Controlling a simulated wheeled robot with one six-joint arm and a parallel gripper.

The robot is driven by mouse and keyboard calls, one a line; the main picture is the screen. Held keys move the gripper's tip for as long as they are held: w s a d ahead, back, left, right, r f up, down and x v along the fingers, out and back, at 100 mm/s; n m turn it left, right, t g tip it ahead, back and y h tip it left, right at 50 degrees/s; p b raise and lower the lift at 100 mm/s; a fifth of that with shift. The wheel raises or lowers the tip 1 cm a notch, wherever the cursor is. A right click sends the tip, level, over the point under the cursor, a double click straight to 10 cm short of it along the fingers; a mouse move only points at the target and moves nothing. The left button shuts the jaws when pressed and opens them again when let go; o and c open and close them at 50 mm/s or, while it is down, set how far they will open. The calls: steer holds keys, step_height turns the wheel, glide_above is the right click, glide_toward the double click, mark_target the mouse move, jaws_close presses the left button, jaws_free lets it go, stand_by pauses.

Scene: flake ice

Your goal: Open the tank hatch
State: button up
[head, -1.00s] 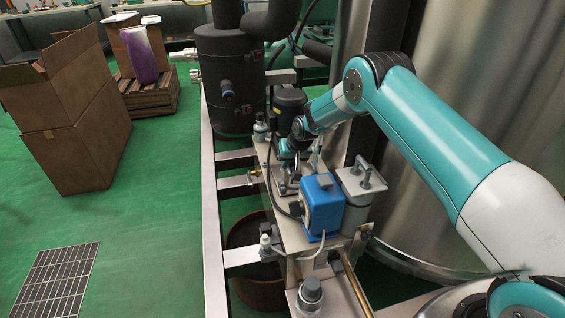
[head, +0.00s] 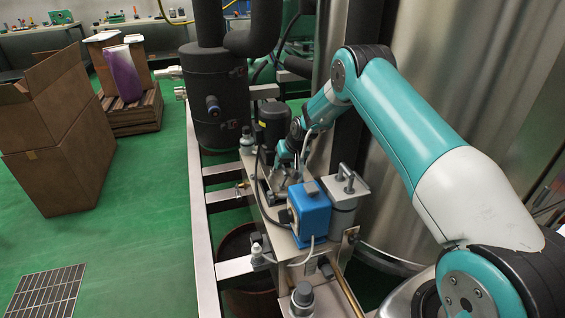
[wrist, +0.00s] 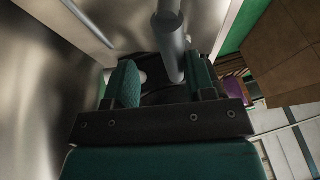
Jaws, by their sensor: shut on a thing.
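My gripper (wrist: 163,84) is shut on a grey bar-like handle (wrist: 170,58), which shows between its teal fingers in the wrist view. Behind the fingers is a dark, rounded area that I cannot make out. In the head view my gripper (head: 284,162) is down at the metal skid, behind the blue box, and is small and partly hidden by my wrist. I cannot tell for sure that the held handle belongs to the tank hatch, or how far any lid is tilted.
A blue box (head: 309,208) and a grey box with a U-shaped handle (head: 346,187) stand close in front of my gripper. A black cylinder (head: 217,105) with thick pipes is behind to the left. Cardboard boxes (head: 58,130) stand on the open green floor at left.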

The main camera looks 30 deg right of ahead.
steer(key=shift+a+r, duration=0.1)
steer(key=shift+a, duration=0.15)
steer(key=shift+r, duration=0.25)
step_height(320, 180, up, 20)
steer(key=shift+f, duration=0.25)
